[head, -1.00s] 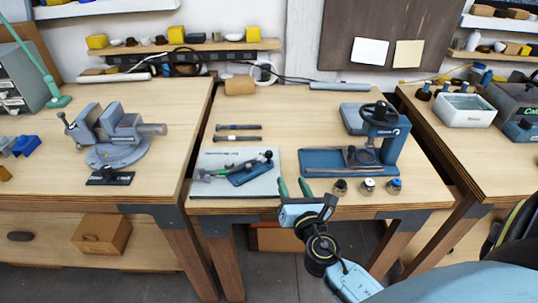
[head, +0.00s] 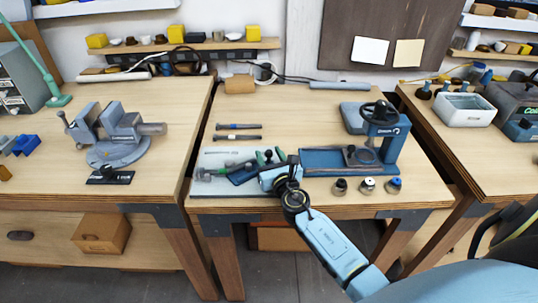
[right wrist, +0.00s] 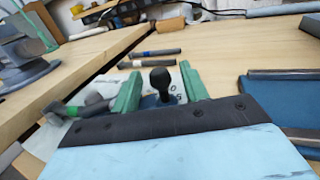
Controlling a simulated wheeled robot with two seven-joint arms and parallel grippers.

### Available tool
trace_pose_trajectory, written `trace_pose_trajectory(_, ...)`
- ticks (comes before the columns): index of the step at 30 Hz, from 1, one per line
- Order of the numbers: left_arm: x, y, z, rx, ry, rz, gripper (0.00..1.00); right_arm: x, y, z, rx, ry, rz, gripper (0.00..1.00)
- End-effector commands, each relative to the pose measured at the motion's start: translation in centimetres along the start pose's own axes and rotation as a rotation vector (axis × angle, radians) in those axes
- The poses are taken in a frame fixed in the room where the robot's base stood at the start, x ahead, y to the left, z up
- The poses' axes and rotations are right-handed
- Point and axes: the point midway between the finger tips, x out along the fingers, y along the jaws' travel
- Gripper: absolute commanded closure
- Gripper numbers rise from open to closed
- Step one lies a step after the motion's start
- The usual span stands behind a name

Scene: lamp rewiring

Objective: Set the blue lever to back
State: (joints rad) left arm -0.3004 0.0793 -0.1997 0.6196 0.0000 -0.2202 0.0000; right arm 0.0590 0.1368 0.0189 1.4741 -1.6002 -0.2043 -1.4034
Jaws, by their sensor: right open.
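The blue lever's blue base (head: 242,176) lies on the white printed sheet on the middle bench. Its black ball knob (right wrist: 161,77) stands upright between my green fingers in the right wrist view, with a gap on each side. My right gripper (head: 269,157) is open around the knob, and no grip on it shows. The wrist partly hides the lever in the head view, and the gripper body hides its lower part in the right wrist view. My left gripper is not in view.
A grey tool with a green band (head: 208,174) lies left of the lever. Two screwdriver-like tools (head: 238,138) lie behind the sheet (head: 225,152). A blue press (head: 383,130) stands to the right, with several small jars (head: 367,185) in front. A vise (head: 120,130) stands on the left bench.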

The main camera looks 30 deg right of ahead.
Motion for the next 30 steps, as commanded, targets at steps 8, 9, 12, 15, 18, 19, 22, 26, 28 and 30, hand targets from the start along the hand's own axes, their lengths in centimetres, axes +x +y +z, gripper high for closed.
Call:
trace_pose_trajectory(8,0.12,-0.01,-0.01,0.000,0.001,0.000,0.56,0.85,-0.04,0.02,0.000,0.000,-0.001,0.56)
trace_pose_trajectory(9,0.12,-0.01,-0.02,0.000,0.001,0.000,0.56,0.85,-0.04,0.02,0.000,0.000,-0.001,0.56)
trace_pose_trajectory(12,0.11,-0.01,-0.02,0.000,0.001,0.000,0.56,0.83,-0.03,0.03,0.000,0.000,-0.001,0.56)
trace_pose_trajectory(15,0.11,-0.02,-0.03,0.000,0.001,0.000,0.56,0.83,-0.03,0.04,0.000,0.000,-0.001,0.69)
trace_pose_trajectory(18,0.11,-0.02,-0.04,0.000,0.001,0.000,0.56,0.82,-0.03,0.03,0.000,0.000,0.000,0.82)
trace_pose_trajectory(19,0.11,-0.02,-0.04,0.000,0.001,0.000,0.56,0.81,-0.02,0.03,0.001,0.000,0.000,0.86)
trace_pose_trajectory(22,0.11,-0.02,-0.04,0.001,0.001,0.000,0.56,0.81,-0.02,0.03,0.001,0.000,0.000,0.99)
trace_pose_trajectory(26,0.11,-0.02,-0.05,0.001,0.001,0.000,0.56,0.81,-0.02,0.03,0.001,0.000,0.000,1.00)
trace_pose_trajectory(28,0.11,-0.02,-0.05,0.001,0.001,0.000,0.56,0.81,0.00,0.03,0.001,0.000,0.000,1.00)
trace_pose_trajectory(30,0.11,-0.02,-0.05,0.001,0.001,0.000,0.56,0.81,0.19,0.03,0.002,0.000,-0.001,1.00)
